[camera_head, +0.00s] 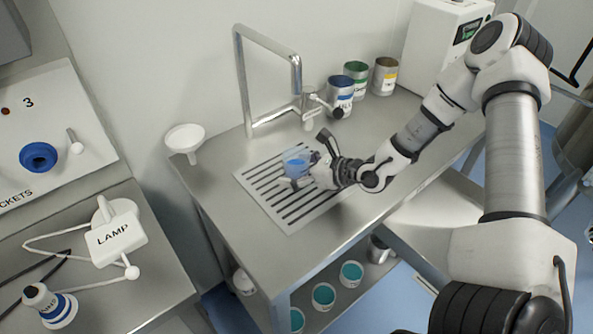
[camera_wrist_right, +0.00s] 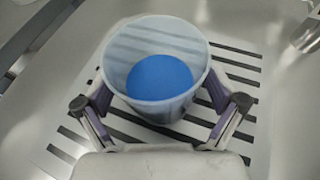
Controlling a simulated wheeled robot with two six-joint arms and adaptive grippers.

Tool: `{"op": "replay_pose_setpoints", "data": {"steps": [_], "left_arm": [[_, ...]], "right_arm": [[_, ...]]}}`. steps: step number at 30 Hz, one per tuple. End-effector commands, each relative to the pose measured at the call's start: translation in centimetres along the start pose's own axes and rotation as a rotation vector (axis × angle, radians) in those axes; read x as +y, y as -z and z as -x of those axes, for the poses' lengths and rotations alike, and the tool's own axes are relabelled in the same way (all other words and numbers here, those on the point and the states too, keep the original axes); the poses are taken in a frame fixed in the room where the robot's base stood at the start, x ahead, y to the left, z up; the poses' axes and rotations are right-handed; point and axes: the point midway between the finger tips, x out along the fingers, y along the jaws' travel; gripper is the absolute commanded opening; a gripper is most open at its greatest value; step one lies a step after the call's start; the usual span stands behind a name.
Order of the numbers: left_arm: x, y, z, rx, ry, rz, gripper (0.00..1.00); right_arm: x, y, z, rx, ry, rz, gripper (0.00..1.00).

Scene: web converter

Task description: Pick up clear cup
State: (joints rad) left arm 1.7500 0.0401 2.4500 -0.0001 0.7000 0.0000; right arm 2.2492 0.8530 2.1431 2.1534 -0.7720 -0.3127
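The clear cup (camera_head: 295,156) is a translucent cup with blue inside, over the slotted drain grate in the steel counter. In the right wrist view the cup (camera_wrist_right: 157,75) is upright between the fingers of my right gripper (camera_wrist_right: 160,105). The purple finger pads lie against both sides of the cup, and the gripper looks shut on it. In the head view my right gripper (camera_head: 308,165) reaches the cup from the right. I cannot tell whether the cup's base touches the grate. My left gripper is not in view.
A tall bent faucet (camera_head: 240,80) stands behind the grate (camera_head: 268,200). A white funnel (camera_head: 185,138) is at the counter's left corner. Blue, green and yellow labelled cans (camera_head: 341,95) stand at the back. Teal-filled containers (camera_head: 323,295) sit on the shelf below. The counter's front left is clear.

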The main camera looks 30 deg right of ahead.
Motion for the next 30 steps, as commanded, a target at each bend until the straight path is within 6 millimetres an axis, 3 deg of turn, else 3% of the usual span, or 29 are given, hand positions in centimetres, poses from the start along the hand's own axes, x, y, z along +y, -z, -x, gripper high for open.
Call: {"op": "replay_pose_setpoints", "data": {"steps": [1,5,6,17,23,25,30], "left_arm": [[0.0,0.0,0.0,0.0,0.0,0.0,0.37],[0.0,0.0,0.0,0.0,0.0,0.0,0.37],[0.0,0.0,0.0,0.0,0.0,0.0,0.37],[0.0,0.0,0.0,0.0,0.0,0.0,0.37],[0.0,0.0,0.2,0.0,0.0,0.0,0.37],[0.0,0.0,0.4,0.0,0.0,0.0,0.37],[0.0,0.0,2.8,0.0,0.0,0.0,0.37]], "right_arm": [[0.0,0.0,0.0,0.0,0.0,0.0,0.77],[0.0,0.0,0.0,0.0,0.0,0.0,0.31],[0.0,0.0,0.0,0.0,0.0,0.001,0.24],[0.0,-0.3,0.1,-0.001,0.0,0.001,0.24],[0.1,-2.3,0.9,-0.005,0.001,0.0,0.24],[0.1,-3.8,1.5,-0.009,0.001,0.001,0.24],[1.1,-3.1,4.9,-0.005,0.002,-0.012,0.24]]}}
